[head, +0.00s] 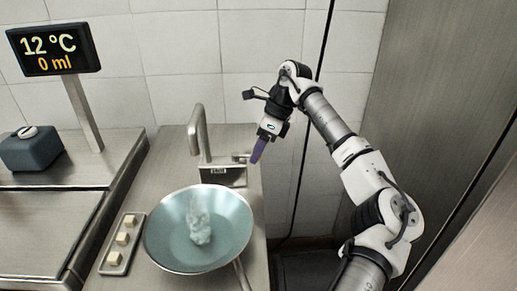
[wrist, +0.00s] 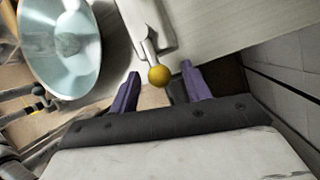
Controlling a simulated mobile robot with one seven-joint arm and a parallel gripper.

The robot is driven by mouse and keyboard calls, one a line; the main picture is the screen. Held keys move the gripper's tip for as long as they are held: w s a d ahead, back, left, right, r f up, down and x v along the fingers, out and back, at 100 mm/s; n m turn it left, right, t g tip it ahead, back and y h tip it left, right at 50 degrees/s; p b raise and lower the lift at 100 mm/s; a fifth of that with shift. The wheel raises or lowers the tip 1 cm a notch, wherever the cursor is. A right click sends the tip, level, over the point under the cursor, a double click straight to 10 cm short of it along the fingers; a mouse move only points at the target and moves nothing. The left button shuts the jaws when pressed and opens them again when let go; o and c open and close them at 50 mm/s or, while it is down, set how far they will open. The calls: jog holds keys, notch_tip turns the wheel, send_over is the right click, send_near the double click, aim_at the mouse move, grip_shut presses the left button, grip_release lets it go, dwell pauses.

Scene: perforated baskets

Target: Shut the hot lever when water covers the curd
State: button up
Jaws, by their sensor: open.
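A wide metal pan (head: 160,245) with a pale blue-green inside stands below the tap (head: 195,135). A whitish, blurry lump or plume (head: 200,232) shows at its middle; I cannot tell curd from water or steam there. The wrist view shows the pan (wrist: 25,75) at upper left with a grey round patch (wrist: 68,44) in it. A lever with a yellow ball end (wrist: 159,75) lies between the fingertips of my open gripper (wrist: 161,84), apparently not gripped. In the head view my gripper (head: 257,151) points down, right of the tap, by its small label plate (head: 218,171).
A display (head: 54,48) on a post reads 12 °C and 0 ml. A tray with pale cubes (head: 122,243) lies left of the pan. A dark grey box (head: 32,152) stands on the left counter. The tiled wall is close behind the tap.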

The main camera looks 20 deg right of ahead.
jog(key=v, duration=1.3)
jog(key=shift+d+r, duration=0.15)
jog(key=shift+r, duration=0.2)
